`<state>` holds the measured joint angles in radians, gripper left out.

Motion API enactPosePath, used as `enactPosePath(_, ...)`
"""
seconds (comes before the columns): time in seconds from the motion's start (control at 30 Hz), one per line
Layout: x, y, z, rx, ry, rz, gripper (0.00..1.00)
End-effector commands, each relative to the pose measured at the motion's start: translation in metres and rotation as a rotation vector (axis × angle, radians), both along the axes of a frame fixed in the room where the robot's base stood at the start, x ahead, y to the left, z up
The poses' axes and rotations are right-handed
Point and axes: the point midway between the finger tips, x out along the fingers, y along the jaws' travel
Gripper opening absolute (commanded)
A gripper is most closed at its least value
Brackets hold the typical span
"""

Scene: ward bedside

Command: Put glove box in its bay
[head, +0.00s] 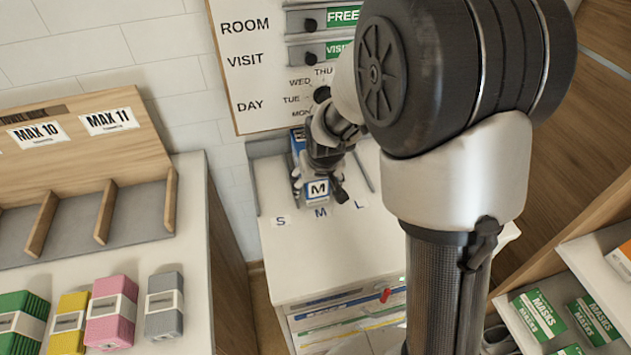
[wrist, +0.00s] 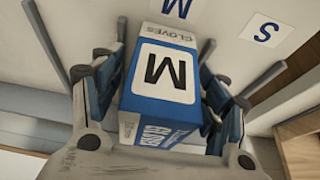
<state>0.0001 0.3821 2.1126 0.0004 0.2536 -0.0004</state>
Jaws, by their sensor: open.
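The glove box (head: 317,190) is blue and white with a large black M on a white label. It is at the white cabinet top, behind the printed letter M in the row S, M, L. In the wrist view the glove box (wrist: 165,80) fills the middle. My gripper (head: 319,180) has its fingers apart, one on each side of the box. In the wrist view my gripper (wrist: 160,95) shows both fingers close beside the box; I cannot tell if they touch it. The box's underside is hidden.
Grey rails flank the lettered area on the cabinet top (head: 280,270). A whiteboard (head: 262,60) hangs behind. At left, a counter (head: 190,260) holds a wooden rack and coloured packs (head: 112,310). Mask boxes (head: 538,315) sit on a shelf at right.

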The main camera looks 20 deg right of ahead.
Motion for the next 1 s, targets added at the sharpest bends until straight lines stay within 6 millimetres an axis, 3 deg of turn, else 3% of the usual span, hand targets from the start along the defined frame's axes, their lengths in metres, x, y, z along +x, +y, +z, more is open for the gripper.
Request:
enactPosePath(0.17,-0.001,0.000,0.008,0.000,-0.001,0.000,0.68)
enactPosePath(0.6,-0.034,0.000,0.091,0.000,-0.005,0.000,0.68)
enactPosePath(0.87,-0.047,0.000,0.115,0.000,-0.002,0.000,0.68)
enactPosePath(1.0,-0.068,0.000,0.138,0.000,-0.009,0.000,0.68)
